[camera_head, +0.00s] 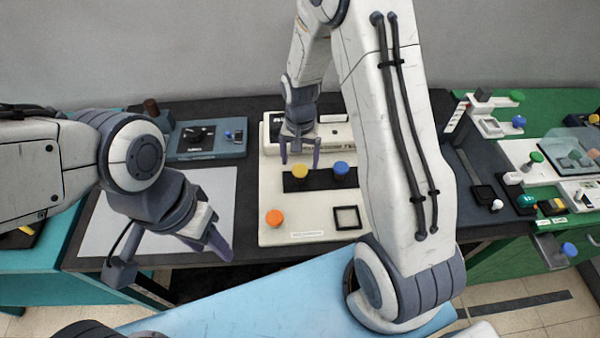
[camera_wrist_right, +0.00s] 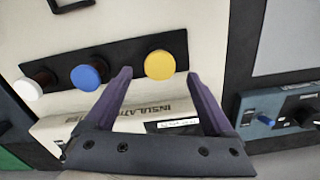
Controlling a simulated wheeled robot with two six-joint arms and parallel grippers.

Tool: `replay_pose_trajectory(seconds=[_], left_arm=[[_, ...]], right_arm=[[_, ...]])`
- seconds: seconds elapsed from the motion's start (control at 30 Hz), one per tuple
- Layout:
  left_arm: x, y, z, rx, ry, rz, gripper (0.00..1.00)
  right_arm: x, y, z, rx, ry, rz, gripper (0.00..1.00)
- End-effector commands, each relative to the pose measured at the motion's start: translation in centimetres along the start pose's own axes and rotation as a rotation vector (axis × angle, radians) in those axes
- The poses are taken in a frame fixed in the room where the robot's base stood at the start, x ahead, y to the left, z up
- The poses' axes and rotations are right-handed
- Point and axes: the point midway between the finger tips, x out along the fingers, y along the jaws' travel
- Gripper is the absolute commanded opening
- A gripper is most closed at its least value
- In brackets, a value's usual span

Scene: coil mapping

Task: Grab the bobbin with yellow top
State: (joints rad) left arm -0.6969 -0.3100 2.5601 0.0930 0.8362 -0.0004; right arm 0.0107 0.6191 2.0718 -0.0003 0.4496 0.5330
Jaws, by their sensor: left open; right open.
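The bobbin with the yellow top (camera_head: 300,171) stands in a black strip on the cream board (camera_head: 285,226). In the right wrist view the yellow top (camera_wrist_right: 159,65) shows between and just beyond the fingertips. My right gripper (camera_head: 301,163) is open, with its two purple fingers pointing down just behind the yellow bobbin. It also shows in the right wrist view (camera_wrist_right: 158,75). Whether a finger touches the bobbin cannot be told. My left gripper (camera_head: 222,250) is open and empty, above the front edge of the black table, to the left of the board.
A blue-topped bobbin (camera_head: 341,169) stands right of the yellow one; a white-topped one (camera_wrist_right: 30,90) shows in the wrist view. An orange top (camera_head: 274,218) and a square black frame (camera_head: 347,217) are nearer the front. A grey sheet (camera_head: 130,225) lies left.

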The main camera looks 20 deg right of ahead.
Motion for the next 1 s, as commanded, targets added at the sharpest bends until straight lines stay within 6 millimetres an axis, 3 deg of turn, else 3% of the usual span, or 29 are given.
replay_pose_trajectory(seconds=[0.3, 0.6, 0.63, 0.8, 0.87, 1.0], left_arm=[[-1.4, 0.1, -0.1, 0.000, 0.000, 0.000, 0.50], [-1.4, 0.1, -0.1, 0.000, 0.000, 0.000, 0.50], [-1.4, 0.1, -0.1, 0.000, 0.000, 0.000, 0.50], [-1.4, 0.1, -0.1, 0.000, 0.000, 0.000, 0.50], [-1.4, 0.1, -0.1, 0.000, 0.000, 0.000, 0.50], [-1.4, 0.1, -0.1, 0.000, 0.000, 0.000, 0.50]], right_arm=[[4.1, 0.1, 0.0, -0.001, -0.004, 0.002, 0.88], [4.8, 0.1, -0.1, -0.001, 0.000, 0.000, 0.88], [4.8, 0.1, -0.1, -0.001, 0.000, 0.000, 0.84], [4.8, 0.1, 0.0, -0.001, -0.001, 0.000, 0.19], [4.7, 0.1, 0.0, -0.001, -0.001, 0.000, 0.00], [4.7, 0.1, -0.1, -0.001, -0.001, 0.000, 0.00]])
